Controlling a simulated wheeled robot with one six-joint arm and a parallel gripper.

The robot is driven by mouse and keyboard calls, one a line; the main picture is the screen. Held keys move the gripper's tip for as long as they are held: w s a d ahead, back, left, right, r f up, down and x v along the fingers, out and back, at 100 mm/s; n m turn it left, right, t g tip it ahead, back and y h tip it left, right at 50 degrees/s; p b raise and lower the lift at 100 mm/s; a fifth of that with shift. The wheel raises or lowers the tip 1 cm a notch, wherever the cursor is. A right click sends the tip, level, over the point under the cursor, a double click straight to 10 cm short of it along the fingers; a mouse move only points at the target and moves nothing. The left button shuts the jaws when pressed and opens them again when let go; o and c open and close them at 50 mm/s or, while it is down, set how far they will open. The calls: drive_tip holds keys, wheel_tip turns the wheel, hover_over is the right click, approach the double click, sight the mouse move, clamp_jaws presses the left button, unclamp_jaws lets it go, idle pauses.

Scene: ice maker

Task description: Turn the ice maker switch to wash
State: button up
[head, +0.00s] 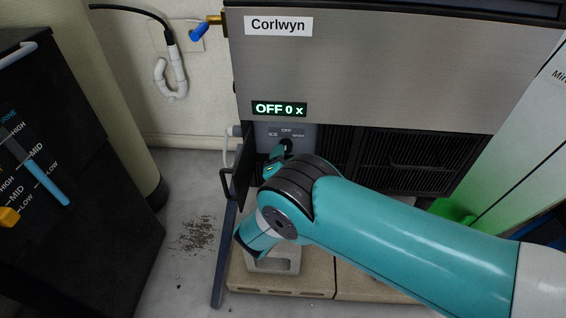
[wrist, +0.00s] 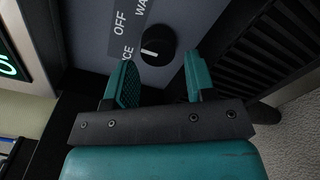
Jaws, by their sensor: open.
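The ice maker (head: 400,70) has a lit display (head: 279,109) reading "OFF 0 x". Below it, a small panel (head: 270,133) carries the labels ICE, OFF and WASH. The black round switch knob (wrist: 160,42) shows close up in the wrist view, with a white mark on its left side. In the head view the knob (head: 286,145) is partly hidden by my gripper (head: 275,163). In the wrist view my gripper (wrist: 160,65) is open, its teal fingers apart on either side just short of the knob. Nothing is between them; contact with the knob is not visible.
Black vent grilles (head: 400,160) lie right of the panel. An open dark door panel (head: 228,245) stands left of my arm. A black appliance (head: 75,190) with sliders is at the left. Pale blocks (head: 275,283) are below my arm.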

drive_tip(key=shift+w+r, duration=0.15)
drive_tip(key=shift+w, duration=0.85)
drive_tip(key=shift+c, duration=0.2)
drive_tip(key=c, duration=0.6)
